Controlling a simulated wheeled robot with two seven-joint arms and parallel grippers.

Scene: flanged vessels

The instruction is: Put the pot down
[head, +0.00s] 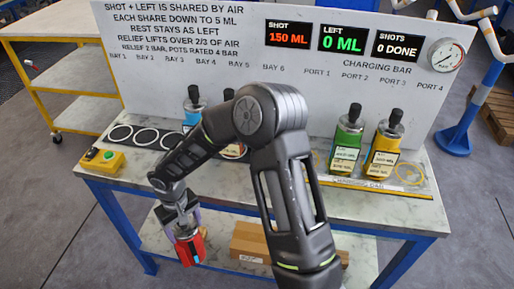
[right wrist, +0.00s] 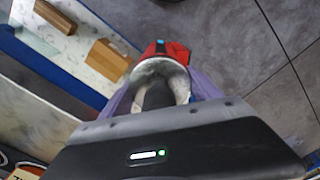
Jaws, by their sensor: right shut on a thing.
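A red pot (head: 191,250) hangs in my right gripper (head: 180,217) in the head view, in front of the table's (head: 110,180) front edge and lower than its top. In the right wrist view the red pot (right wrist: 170,50) shows beyond its pale grey neck, with the purple fingers of my right gripper (right wrist: 163,88) on both sides. The gripper is shut on it. The pot appears clear of any surface, with floor around it. Empty bay rings (head: 146,137) lie at the table's left. My left gripper is not in view.
A blue pot (head: 193,113) stands in the bay row; my arm partly hides another pot. Green (head: 346,145) and yellow (head: 384,148) pots stand at the charging bar. A yellow button box (head: 101,160) sits at the left end. A wooden block (head: 250,240) lies on the lower shelf.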

